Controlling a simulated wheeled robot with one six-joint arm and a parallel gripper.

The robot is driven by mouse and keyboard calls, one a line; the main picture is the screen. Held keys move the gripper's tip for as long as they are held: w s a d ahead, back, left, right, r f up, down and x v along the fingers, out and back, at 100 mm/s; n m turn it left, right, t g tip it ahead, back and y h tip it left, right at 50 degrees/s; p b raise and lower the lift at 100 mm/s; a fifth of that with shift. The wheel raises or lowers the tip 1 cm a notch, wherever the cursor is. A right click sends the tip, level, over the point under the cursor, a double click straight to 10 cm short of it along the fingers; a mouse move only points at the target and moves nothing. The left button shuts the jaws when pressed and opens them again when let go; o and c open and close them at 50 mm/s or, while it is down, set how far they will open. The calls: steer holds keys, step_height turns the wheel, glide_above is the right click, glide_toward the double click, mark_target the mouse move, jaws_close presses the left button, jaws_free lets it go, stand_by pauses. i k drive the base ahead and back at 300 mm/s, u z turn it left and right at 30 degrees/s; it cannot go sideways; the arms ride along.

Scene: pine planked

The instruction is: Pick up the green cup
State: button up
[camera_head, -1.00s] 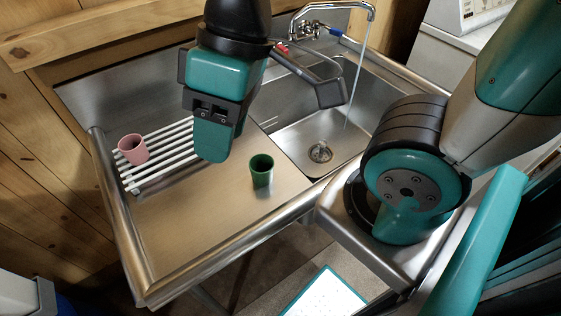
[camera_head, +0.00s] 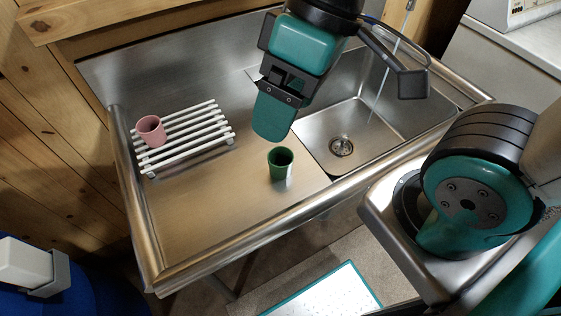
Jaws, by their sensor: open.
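The green cup (camera_head: 280,164) stands upright on the steel drainboard (camera_head: 210,205), just left of the sink basin. My gripper (camera_head: 274,115) hangs above and a little behind the cup, pointing down. Its teal finger ends near the cup in the picture, with a small gap between them. The jaws are open and nothing shows between them. The second finger is largely hidden behind the near one.
A pink cup (camera_head: 150,130) stands on a white slatted rack (camera_head: 190,136) at the left. The sink basin (camera_head: 375,130) with a drain lies to the right, with running water. A raised steel rim (camera_head: 250,235) edges the front. The drainboard before the green cup is clear.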

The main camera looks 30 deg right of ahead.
mark_target(280, 159)
steer(key=z, duration=1.65)
steer(key=k, duration=1)
steer(key=u, duration=1)
steer(key=i, duration=0.5)
steer(key=u, duration=0.05)
